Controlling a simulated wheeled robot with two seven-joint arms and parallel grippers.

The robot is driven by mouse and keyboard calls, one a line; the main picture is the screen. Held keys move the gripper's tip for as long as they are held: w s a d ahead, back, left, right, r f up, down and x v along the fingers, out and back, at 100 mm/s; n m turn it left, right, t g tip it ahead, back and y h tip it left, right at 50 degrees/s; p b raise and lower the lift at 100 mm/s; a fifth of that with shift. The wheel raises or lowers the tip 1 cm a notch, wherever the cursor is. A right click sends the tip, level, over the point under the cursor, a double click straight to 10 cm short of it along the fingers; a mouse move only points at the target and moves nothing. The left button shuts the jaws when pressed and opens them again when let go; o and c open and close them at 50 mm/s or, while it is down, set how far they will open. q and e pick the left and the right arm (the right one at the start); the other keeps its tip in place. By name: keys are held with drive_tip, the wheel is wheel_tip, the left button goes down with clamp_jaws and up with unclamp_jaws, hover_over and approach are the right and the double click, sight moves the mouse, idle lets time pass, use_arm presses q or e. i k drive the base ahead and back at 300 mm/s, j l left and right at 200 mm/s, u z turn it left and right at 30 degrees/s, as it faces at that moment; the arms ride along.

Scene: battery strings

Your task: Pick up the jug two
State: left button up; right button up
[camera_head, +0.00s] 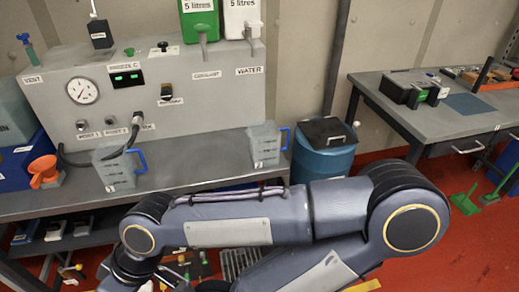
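Two translucent grey jugs with blue handles stand upright on the grey bench. One jug (112,168) is on the left, in front of the gauge panel. The other jug (264,145) is near the bench's right end, below the WATER label. Their markings are too small to read, so I cannot tell which is jug two. One of my arms crosses the lower picture from the right, in front of the bench. Neither gripper shows.
The gauge panel (75,65) stands behind the jugs, with a black hose curving near the left jug. An orange funnel (43,171) is at the left. A blue drum (323,160) stands right of the bench. A second table (440,118) is at the right.

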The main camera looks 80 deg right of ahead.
sight(270, 143)
drive_tip(key=z, duration=2.95)
drive_tip(key=i+j+u, duration=0.25)
drive_tip(key=i+u, duration=0.15)
drive_tip(key=i+j+u, duration=0.1)
drive_tip(key=i+u, duration=0.25)
drive_tip(key=i, duration=0.15)
